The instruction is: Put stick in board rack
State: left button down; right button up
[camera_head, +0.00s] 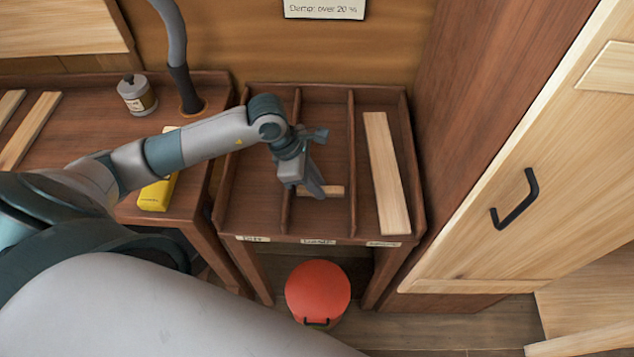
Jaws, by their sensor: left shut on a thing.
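The board rack (262,224) is a dark wooden tray on legs, with dividers making three compartments and a small label at the front of each. My left gripper (312,192) points down over the middle compartment and is shut on a short pale stick (333,191). The stick lies crosswise within the middle compartment's outline; the gripper hides part of it. I cannot tell whether it touches the rack floor. A longer pale board (386,172) lies in the right compartment. The left compartment looks empty. My right gripper is not in view.
A bench (85,115) at left carries a grey can (136,95), a yellow object (155,196) and pale boards (30,128). A red round container (318,291) stands below the rack. A pale cabinet door (540,180) with a black handle (516,200) is at right.

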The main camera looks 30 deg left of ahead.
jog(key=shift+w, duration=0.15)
pick_arm(q)
jog(key=shift+f, duration=0.15)
jog(key=c, duration=1.7)
grip_release()
jog(key=shift+o, duration=0.2)
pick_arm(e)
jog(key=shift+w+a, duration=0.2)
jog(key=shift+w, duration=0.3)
